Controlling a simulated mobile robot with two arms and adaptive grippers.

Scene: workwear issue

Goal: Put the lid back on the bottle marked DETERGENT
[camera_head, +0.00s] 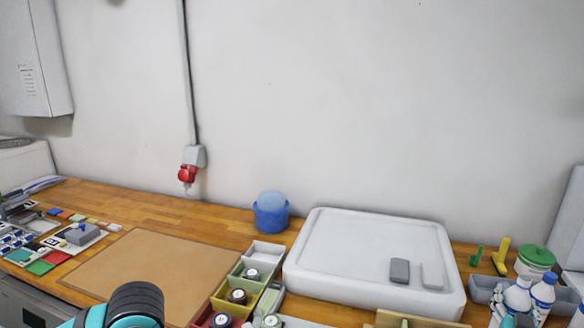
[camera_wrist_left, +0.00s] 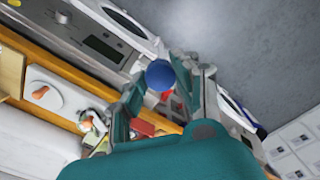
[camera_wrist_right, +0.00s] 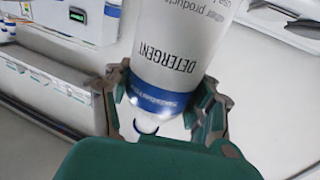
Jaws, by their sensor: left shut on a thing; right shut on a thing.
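The white bottle marked DETERGENT (camera_wrist_right: 180,45) is in the right wrist view, its lettering upside down in the picture. It has a blue band near my right gripper (camera_wrist_right: 168,100), whose fingers are shut around it from both sides. A small white part (camera_wrist_right: 147,123) shows below the band; I cannot tell whether it is the bottle's open neck. In the left wrist view a round blue lid (camera_wrist_left: 160,74) sits between the fingertips of my left gripper (camera_wrist_left: 160,84), which is shut on it. The lid is apart from the bottle. Neither held thing is clear in the head view.
White-and-blue bottles (camera_head: 542,292) stand by a grey bin at the right of the wooden bench. A blue tub (camera_head: 270,213) stands behind. A brown mat (camera_head: 150,268) lies bare at left.

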